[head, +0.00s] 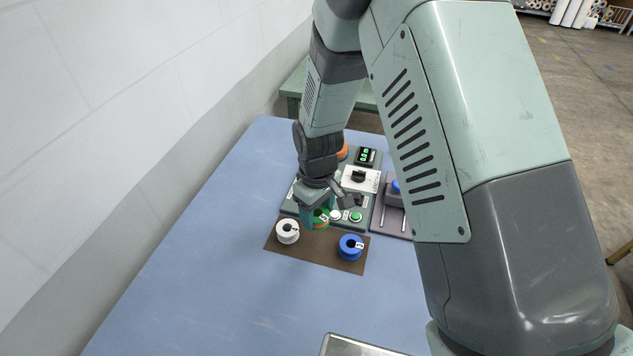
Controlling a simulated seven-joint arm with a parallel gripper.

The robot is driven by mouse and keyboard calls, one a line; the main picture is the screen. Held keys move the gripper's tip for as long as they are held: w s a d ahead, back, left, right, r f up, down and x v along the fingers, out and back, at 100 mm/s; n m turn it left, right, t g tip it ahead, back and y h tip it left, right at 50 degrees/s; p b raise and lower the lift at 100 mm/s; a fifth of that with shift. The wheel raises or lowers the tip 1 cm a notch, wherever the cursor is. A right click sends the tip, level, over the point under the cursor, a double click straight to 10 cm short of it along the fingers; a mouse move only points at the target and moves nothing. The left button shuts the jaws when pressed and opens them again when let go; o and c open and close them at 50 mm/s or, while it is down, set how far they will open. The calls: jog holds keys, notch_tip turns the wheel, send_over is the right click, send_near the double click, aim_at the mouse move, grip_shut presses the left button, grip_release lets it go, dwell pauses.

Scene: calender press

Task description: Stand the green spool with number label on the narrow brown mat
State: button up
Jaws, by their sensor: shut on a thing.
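The narrow brown mat (312,252) lies on the blue table, with a white spool (288,231) standing near its left end and a blue spool (350,247) near its right end. My gripper (314,218) is shut on the green spool (322,217), at the mat's far edge between the other two spools. The fingers and wrist hide part of the green spool.
A grey control panel (374,184) with a display, a black knob and several buttons stands just behind the mat. A purple-grey base with a blue-topped device (394,192) stands to its right. A metal tray (352,346) is at the front edge. The table's left side is clear.

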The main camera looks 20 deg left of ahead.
aim_at(318, 228)
jog(key=shift+s+d+f+m, duration=0.3)
jog(key=shift+s+f, duration=0.15)
jog(key=shift+s, duration=0.15)
jog(key=shift+f, duration=1.75)
jog(key=shift+f, duration=0.1)
jog(key=shift+f, duration=0.65)
jog(key=shift+f, duration=0.6)
dwell(0.5)
jog(key=o, duration=1.3)
jog(key=shift+o, duration=0.2)
